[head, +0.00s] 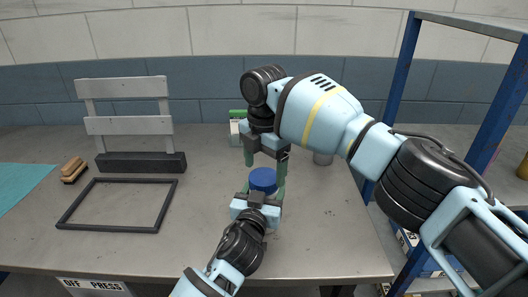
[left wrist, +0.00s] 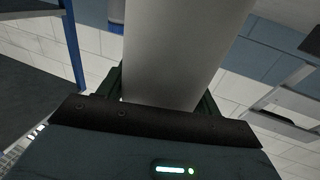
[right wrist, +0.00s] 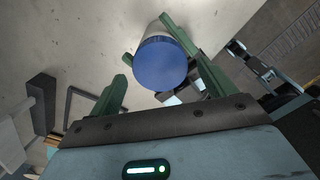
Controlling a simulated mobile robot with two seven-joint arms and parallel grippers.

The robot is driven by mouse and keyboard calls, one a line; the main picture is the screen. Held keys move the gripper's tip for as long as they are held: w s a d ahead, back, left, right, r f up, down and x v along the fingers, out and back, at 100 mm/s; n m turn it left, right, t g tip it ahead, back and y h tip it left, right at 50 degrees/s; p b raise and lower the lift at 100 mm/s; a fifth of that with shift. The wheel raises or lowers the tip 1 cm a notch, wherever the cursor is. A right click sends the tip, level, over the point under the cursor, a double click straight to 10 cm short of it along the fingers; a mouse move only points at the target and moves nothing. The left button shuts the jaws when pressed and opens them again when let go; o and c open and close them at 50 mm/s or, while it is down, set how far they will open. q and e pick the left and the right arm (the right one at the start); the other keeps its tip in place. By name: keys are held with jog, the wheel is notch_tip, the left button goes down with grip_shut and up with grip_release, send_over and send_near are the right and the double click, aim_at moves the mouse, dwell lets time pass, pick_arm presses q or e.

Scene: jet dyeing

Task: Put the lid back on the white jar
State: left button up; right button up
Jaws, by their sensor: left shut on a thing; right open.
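A blue lid (head: 263,180) shows at the top of the white jar in the head view. In the right wrist view the round lid (right wrist: 161,64) covers the end of the white jar (right wrist: 156,28), and I see no clear gap between them. My left gripper (head: 262,193) is shut on the jar, whose pale wall (left wrist: 180,50) fills the space between its fingers in the left wrist view. My right gripper (head: 265,162) is open just above the lid, pointing down, with its fingers apart on either side. The jar's lower part is hidden in the head view.
A dark rectangular frame (head: 119,229) and a grey slatted stand (head: 128,124) are on the left of the table. A brown block (head: 73,169) lies near a teal mat (head: 20,184). A blue rack (head: 404,60) is at right.

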jog(key=shift+f, duration=1.2)
jog(key=c, duration=1)
jog(key=shift+m, duration=1.3)
jog(key=o, duration=1.1)
jog(key=shift+c, duration=0.2)
jog(key=shift+r, duration=0.1)
jog(key=shift+r, duration=2.15)
